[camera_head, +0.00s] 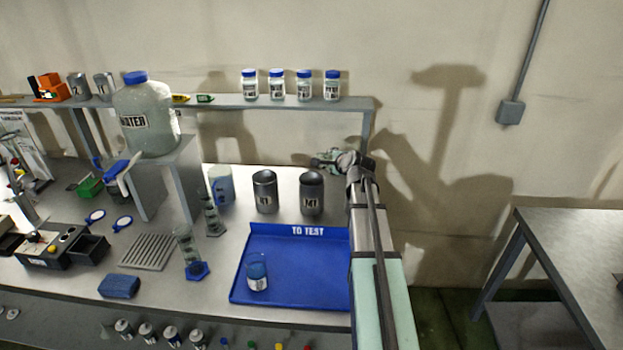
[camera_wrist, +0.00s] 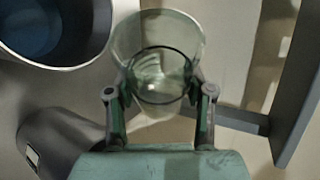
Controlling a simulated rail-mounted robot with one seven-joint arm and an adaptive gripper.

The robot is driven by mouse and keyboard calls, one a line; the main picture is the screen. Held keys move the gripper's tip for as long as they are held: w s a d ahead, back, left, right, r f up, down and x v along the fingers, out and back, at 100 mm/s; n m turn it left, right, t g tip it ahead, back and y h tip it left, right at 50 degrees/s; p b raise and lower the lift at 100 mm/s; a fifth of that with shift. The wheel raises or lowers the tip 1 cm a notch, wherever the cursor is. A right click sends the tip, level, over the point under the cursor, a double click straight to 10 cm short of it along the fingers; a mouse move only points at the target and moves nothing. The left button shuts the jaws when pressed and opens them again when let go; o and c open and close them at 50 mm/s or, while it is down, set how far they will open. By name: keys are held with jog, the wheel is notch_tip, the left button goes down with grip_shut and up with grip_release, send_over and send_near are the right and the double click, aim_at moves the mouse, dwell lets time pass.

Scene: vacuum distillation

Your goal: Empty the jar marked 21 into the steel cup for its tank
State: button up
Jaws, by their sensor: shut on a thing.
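My gripper (camera_wrist: 158,98) is shut on a clear glass jar (camera_wrist: 158,50). The jar looks empty of coloured liquid, and no number shows on it. In the head view my gripper (camera_head: 333,158) is behind the steel cups, mostly hidden by my arm. Two steel cups stand on the bench, one marked 141 (camera_head: 312,194) and one whose marking looks like R1 (camera_head: 265,192). Another grey cup (camera_wrist: 62,140) is at the lower left.
Several blue-lidded jars (camera_head: 277,85) stand on the shelf (camera_head: 225,101) behind. A large water bottle (camera_head: 150,120) stands on a raised stand at left. A cylinder (camera_head: 213,215) stands left of the cups.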

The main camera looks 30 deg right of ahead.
jog(key=shift+w+d+f+m+y+p, duration=0.2)
jog(key=shift+f+m+y+p, duration=0.25)
jog(key=shift+p, duration=0.45)
jog(key=shift+s+r+m+g+y+p, duration=0.1)
jog(key=shift+r+m+g+y+p, duration=0.25)
jog(key=shift+p, duration=0.2)
jog(key=r+m+y+p, duration=0.1)
jog(key=m+y+p, duration=0.1)
jog(key=p, duration=0.2)
jog(key=shift+r+p, duration=0.2)
jog(key=shift+p, duration=0.1)
jog(key=f, duration=0.1)
jog(key=d+f+m+y+p, duration=0.1)
jog(key=d+f+m+y, duration=0.1)
jog(key=shift+w+g, duration=0.25)
jog(key=m+y+p, duration=0.1)
jog(key=p, duration=0.1)
jog(key=d+r+m+y+p, duration=0.1)
jog(key=y+p, duration=0.1)
jog(key=shift+d+r, duration=0.15)
jog(key=shift+r+m+p, duration=0.3)
jog(key=shift+r+p, duration=0.1)
jog(key=shift+r, duration=4.15)
jog(key=s+a+r, duration=0.1)
jog(key=s+a, duration=0.3)
jog(key=s, duration=0.3)
jog(key=s+a+r, duration=0.1)
jog(key=s+a, duration=0.3)
jog(key=s, duration=0.3)
